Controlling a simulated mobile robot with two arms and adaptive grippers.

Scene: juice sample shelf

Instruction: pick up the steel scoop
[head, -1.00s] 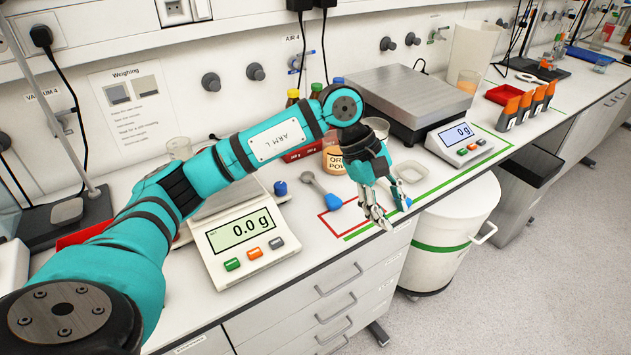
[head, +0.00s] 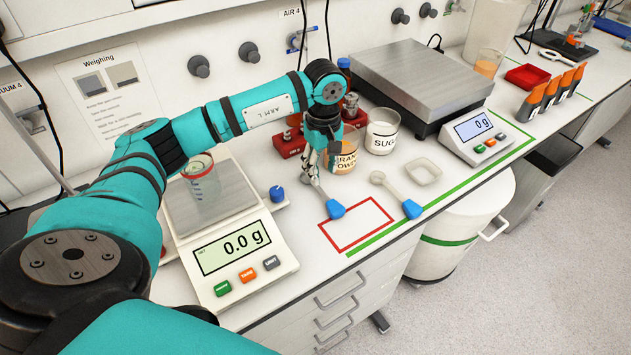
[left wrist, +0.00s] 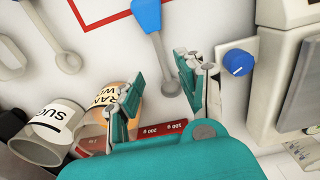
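The steel scoop shows in the head view as a blue handle (head: 335,209) by the left corner of a red outlined rectangle (head: 357,224). Its grey bowl is largely hidden there by my left gripper (head: 317,180). In the left wrist view its blue handle (left wrist: 147,15), thin shaft and small bowl show on the white bench. My left gripper (left wrist: 157,72) is open, pointing down, with the shaft and bowl between its spread fingers. I cannot tell whether a finger touches it. A second, paler scoop (head: 379,178) with a blue handle lies to the right. My right gripper is not in view.
The orange powder jar (head: 345,158) and the sugar jar (head: 382,134) stand close beside my gripper. A balance (head: 238,246) with a beaker (head: 201,180) stands left. A white dish (head: 424,172) lies right, before a larger scale (head: 420,82). The red rectangle is mostly clear.

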